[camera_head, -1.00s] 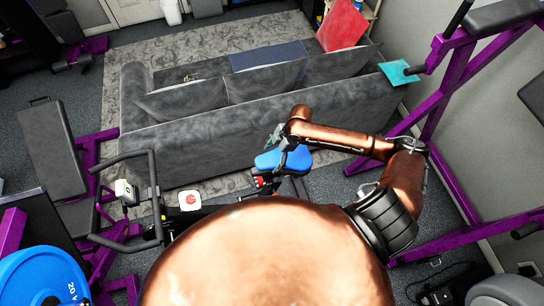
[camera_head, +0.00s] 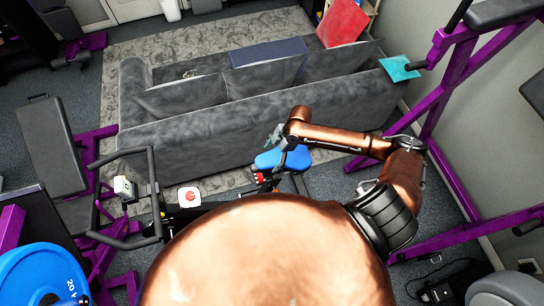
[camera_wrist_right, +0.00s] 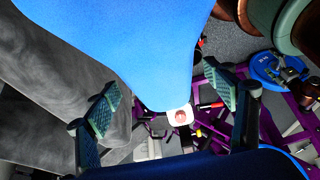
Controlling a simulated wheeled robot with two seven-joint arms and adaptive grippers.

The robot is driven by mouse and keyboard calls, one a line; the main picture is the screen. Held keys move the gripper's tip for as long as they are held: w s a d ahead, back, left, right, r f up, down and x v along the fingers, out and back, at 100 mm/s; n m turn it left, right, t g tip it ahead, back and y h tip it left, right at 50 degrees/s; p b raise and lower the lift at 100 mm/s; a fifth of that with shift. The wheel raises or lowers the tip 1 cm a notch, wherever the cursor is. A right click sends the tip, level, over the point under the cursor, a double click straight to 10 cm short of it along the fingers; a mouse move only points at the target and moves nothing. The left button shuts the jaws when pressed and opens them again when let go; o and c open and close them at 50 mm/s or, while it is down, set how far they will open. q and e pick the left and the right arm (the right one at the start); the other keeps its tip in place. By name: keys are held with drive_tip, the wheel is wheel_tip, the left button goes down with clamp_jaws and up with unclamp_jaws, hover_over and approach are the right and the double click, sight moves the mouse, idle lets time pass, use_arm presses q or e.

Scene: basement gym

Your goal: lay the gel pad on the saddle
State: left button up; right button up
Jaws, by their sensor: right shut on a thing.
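The blue gel pad (camera_head: 280,158) shows at the rear of the bike as a rounded shape with its narrow end toward the handlebar. My right gripper (camera_head: 277,136) is at it, shut on it, and my wrist covers part of the view. In the right wrist view the blue pad (camera_wrist_right: 150,45) fills the upper middle, its narrow end between the two spread fingers of my right gripper (camera_wrist_right: 162,97). The saddle cannot be told apart from the pad, so I cannot tell whether they touch. My left gripper is out of view.
The bike's handlebar (camera_head: 151,190) stands left of the pad. A grey sofa (camera_head: 240,125) is close behind. Purple gym frames (camera_head: 455,85) stand at right. A dark blue band (camera_wrist_right: 215,166) crosses the bottom of the wrist view; I cannot tell what it is.

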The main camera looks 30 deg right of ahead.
drive_tip(key=shift+f, duration=0.1)
drive_tip(key=o, duration=1.4)
drive_tip(key=shift+c, duration=0.2)
drive_tip(key=v, duration=1.2)
drive_tip(key=shift+f, duration=0.1)
